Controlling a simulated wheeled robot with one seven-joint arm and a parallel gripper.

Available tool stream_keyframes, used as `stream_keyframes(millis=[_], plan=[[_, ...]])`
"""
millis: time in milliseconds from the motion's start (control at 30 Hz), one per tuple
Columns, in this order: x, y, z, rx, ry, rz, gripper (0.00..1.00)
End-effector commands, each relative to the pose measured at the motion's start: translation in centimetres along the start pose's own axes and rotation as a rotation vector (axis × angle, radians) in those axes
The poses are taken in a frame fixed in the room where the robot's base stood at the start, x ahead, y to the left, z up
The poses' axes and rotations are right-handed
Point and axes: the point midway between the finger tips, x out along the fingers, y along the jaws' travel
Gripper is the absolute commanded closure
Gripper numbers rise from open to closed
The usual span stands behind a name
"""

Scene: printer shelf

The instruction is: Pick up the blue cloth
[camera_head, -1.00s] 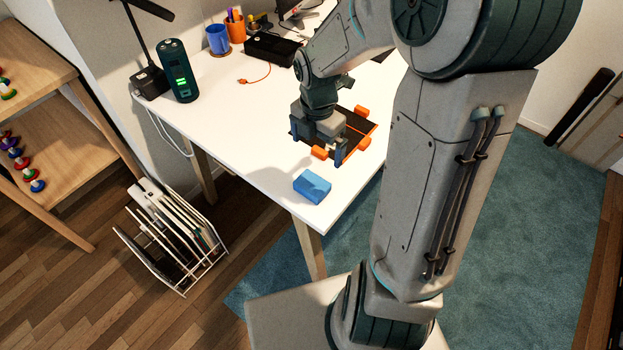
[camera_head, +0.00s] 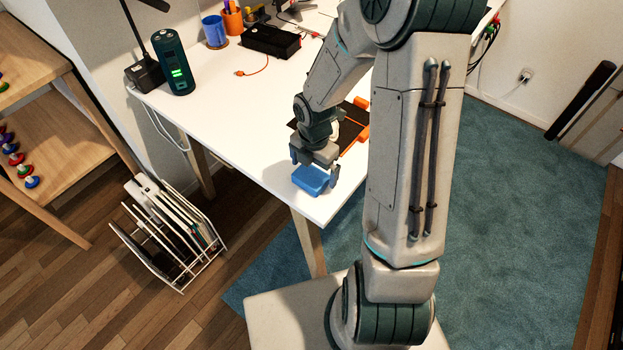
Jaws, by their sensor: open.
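The blue cloth (camera_head: 309,181) is a small folded block near the front corner of the white table (camera_head: 240,143). My gripper (camera_head: 315,176) is open, pointing down over the cloth. One finger shows at the cloth's left far side and the other at its right side. I cannot tell whether the fingers touch it. The cloth's far part is hidden by my gripper.
A black tray with orange corners (camera_head: 360,131) lies just behind my gripper, partly hidden by my arm. A dark green cylinder (camera_head: 174,62), a blue cup (camera_head: 215,31) and a black box (camera_head: 270,41) stand farther back. A white rack (camera_head: 168,235) stands on the floor at left.

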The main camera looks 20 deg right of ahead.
Motion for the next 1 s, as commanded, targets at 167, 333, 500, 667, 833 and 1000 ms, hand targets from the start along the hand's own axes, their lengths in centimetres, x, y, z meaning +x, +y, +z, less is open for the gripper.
stream_keyframes(millis=[167,333,500,667,833,1000], plan=[[0.9,0.0,0.0,-0.001,-0.001,0.001,0.0],[0.8,0.0,0.0,-0.001,-0.001,0.001,0.03],[0.8,0.0,0.0,0.0,-0.001,0.001,0.41],[0.8,0.0,0.0,0.0,-0.001,0.001,0.41],[0.6,0.0,0.0,0.0,-0.001,0.001,0.41],[-0.9,0.0,0.1,0.001,-0.003,0.003,0.41]])
